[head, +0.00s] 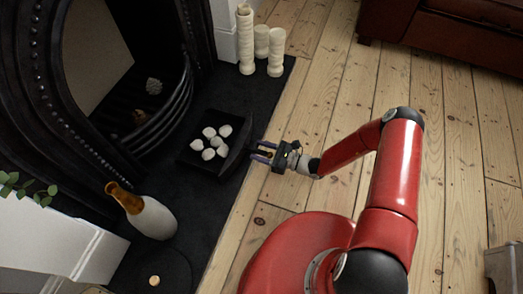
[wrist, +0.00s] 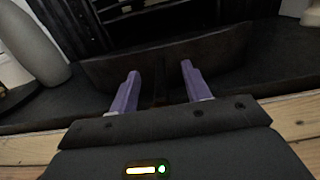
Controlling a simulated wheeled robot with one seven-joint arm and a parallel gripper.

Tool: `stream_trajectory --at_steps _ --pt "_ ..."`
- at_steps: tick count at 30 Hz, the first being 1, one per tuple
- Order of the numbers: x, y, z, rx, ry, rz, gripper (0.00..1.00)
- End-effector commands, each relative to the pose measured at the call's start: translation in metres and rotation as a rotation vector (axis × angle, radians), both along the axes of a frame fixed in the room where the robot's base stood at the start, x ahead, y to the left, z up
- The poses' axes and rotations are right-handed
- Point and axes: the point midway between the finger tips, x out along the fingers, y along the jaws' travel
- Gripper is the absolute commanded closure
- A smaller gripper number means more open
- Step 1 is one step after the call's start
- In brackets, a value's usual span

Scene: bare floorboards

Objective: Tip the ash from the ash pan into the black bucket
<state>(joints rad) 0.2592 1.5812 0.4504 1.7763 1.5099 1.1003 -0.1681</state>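The ash pan (head: 187,158) is a black tray on the dark hearth, holding several pale lumps (head: 209,142). Its raised front panel (wrist: 215,50) faces my gripper and spans the wrist view. My gripper (head: 262,151) is just in front of that panel, level with its middle. Its two purple fingers (wrist: 160,82) are spread apart. A narrow dark handle-like part shows between them, with gaps on both sides. A dark round shape (head: 177,262) with a small tan knob is at the lower left of the head view; I cannot tell if it is the black bucket.
A pale vase (head: 155,219) with an orange-brown neck is on the hearth left of the pan. The black fireplace (head: 78,110) stands behind. Cream candles (head: 246,50) stand at the hearth's far end. A brown sofa (head: 450,35) is at upper right. Floorboards at right are mostly clear.

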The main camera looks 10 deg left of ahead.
Motion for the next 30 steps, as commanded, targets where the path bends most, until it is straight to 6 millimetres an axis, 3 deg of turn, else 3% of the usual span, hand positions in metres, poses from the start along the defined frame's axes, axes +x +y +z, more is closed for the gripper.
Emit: stream_trajectory --at_steps 8,15,21,30 --pt "0.000 -0.011 0.001 0.000 0.000 -0.002 0.52" --pt "-0.005 -0.052 0.001 0.000 0.001 -0.003 0.52" --pt "-0.008 -0.074 0.000 0.000 0.000 -0.002 0.52" --pt "-0.009 -0.078 0.000 0.000 0.000 0.000 0.52"
